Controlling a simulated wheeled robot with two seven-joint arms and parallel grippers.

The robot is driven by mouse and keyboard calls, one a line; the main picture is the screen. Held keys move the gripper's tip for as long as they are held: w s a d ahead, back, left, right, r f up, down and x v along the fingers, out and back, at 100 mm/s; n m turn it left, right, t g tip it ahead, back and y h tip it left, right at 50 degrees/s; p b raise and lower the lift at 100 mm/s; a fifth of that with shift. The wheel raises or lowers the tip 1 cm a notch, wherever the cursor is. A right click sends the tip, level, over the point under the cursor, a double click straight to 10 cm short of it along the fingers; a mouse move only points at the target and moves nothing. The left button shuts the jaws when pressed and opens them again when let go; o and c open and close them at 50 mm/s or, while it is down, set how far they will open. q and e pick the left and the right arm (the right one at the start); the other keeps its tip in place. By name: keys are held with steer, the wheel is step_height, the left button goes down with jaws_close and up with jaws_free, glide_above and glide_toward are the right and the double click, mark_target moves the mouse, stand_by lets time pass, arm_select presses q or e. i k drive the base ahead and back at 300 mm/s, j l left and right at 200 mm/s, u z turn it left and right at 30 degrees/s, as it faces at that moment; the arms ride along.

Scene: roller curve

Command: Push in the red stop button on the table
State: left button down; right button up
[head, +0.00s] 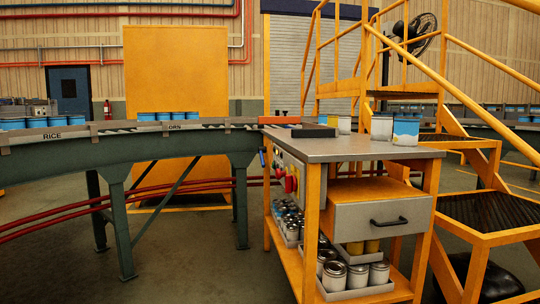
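The table (350,150) stands right of centre, with a grey top, orange legs and a drawer. On its left side is a control panel with small red and yellow parts. One red part (289,184) looks like the stop button, seen at a steep angle. I cannot tell whether it is pressed in. Neither of my grippers is in view, and nothing of mine touches the table or the panel.
A curved roller conveyor (130,146) carrying blue cans runs in from the left to the table. Cans (381,127) stand on the tabletop's back edge. Yellow stairs (465,165) stand on the right. Floor in front of the conveyor is clear.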

mark_target(279, 173)
steer(key=i+j+z, duration=0.3)
steer(key=i+j, duration=0.2)
steer(key=i, duration=0.3)
steer(key=i+j+z, duration=0.35)
steer(key=i+j, duration=0.4)
